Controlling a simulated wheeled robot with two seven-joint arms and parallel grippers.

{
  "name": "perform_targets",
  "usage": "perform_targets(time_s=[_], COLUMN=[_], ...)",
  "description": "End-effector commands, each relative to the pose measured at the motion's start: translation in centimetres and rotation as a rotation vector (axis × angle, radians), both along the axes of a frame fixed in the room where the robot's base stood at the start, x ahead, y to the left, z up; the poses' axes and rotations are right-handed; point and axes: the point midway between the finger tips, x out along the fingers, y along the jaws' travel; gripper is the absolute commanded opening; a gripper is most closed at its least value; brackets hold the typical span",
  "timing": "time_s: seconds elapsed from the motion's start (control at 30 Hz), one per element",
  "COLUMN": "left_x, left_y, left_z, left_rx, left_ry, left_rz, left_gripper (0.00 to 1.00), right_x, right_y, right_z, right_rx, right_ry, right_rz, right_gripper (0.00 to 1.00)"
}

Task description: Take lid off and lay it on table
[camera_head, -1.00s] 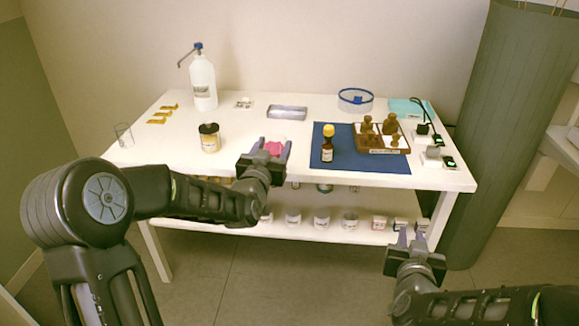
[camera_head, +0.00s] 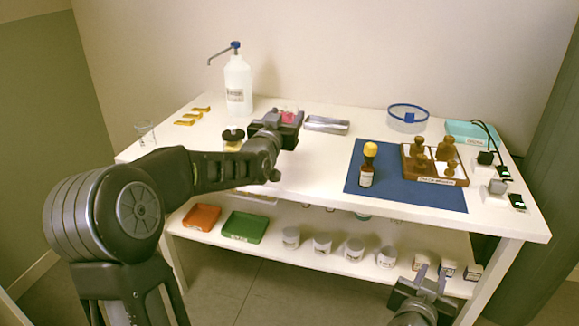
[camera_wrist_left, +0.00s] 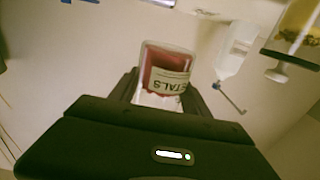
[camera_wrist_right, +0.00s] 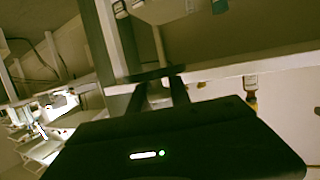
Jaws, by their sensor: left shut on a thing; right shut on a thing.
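My left gripper (camera_head: 285,117) is shut on a small clear jar of pink-red petals (camera_wrist_left: 168,72), labelled "...TALS"; the jar also shows in the head view (camera_head: 288,117). A whitish part shows at the jar's end between the fingers; I cannot tell whether it is a lid. A second jar with a black lid (camera_head: 232,135) and yellow contents stands on the white table (camera_head: 310,165), just left of my left gripper, partly hidden by my arm. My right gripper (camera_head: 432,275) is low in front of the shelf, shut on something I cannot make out.
A pump bottle (camera_head: 238,85) stands behind the black-lidded jar. A blue mat (camera_head: 425,195) carries a yellow-capped bottle (camera_head: 368,165) and a wooden weight block (camera_head: 432,172). The lower shelf holds trays, jars and small boxes. Table surface is clear between the jars and mat.

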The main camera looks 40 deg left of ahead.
Motion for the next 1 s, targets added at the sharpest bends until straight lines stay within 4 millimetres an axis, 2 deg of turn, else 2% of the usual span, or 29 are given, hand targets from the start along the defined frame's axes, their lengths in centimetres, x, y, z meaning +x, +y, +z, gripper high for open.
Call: perform_targets(time_s=[0.17, 0.4, 0.47, 0.83, 1.0], left_x=[0.0, 0.1, 0.1, 0.1, 0.0], left_y=[0.0, -0.1, -0.1, -0.1, 0.0], left_z=[-0.8, -5.1, -5.8, -6.3, -8.4], left_rx=[0.000, 0.000, 0.000, 0.001, -0.001], left_ry=[-0.001, 0.001, 0.000, -0.003, 0.001], left_rz=[0.000, -0.001, -0.001, -0.001, 0.000], left_gripper=[0.00, 0.00, 0.00, 0.00, 0.00], right_x=[0.0, 0.0, 0.0, 0.0, 0.0], right_y=[0.0, 0.0, 0.0, 0.0, 0.0], right_z=[-0.3, -1.1, -1.3, -1.3, -1.8], right_rx=[0.000, 0.000, 0.000, 0.000, 0.000], right_ry=[0.000, 0.000, 0.000, 0.000, 0.000], right_rz=[0.000, 0.000, 0.000, 0.000, 0.000], right_gripper=[0.00, 0.00, 0.00, 0.00, 0.00])
